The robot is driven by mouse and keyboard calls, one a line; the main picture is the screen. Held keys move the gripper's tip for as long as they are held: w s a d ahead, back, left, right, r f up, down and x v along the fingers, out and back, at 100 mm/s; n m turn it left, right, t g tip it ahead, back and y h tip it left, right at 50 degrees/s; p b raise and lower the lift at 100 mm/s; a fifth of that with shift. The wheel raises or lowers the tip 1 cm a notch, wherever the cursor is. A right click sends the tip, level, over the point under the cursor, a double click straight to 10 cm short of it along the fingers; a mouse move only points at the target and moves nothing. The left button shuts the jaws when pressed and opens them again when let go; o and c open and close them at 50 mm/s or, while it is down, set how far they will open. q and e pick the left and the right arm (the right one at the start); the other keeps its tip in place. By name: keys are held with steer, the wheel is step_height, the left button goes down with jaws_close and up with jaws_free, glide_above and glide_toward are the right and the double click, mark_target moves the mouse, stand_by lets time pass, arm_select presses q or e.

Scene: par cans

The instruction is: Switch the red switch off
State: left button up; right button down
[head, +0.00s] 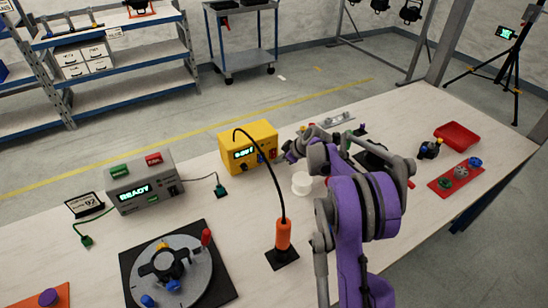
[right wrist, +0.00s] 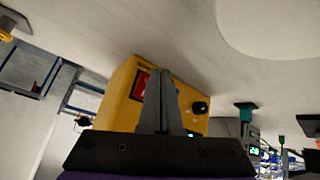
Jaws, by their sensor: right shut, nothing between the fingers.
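A yellow box (head: 236,139) with a lit green display stands on the bench in the middle of the head view. A small red switch (head: 273,155) shows at the right of its front. In the right wrist view a red patch (right wrist: 139,85) and a black knob (right wrist: 200,107) show on the yellow box (right wrist: 120,95). My right gripper (head: 286,153) is just right of the box front. In the wrist view its fingers (right wrist: 161,72) are together and empty, in front of the box face and partly hiding it. I cannot tell whether they touch it. My left gripper is not in view.
A grey box (head: 140,185) reading READY stands left, with green and red parts on top. An orange post (head: 283,236) with a curved black cable stands in front. A round dial fixture (head: 172,272) is front left.

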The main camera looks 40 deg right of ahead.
steer(key=shift+w, duration=0.25)
steer(key=shift+w+f, duration=0.1)
steer(key=shift+w, duration=0.25)
stand_by(0.6)
steer(key=shift+s, duration=0.1)
steer(key=shift+s, duration=0.7)
steer(key=shift+s, duration=0.1)
steer(key=shift+s+a+r, duration=0.1)
steer(key=shift+s+r, duration=0.05)
steer(key=shift+s, duration=0.65)
steer(key=shift+s+a+r, duration=0.1)
steer(key=shift+s+r, duration=0.05)
steer(key=shift+s, duration=0.65)
steer(key=shift+s+a+r, duration=0.1)
steer(key=shift+s+r, duration=0.05)
steer(key=shift+s, duration=0.65)
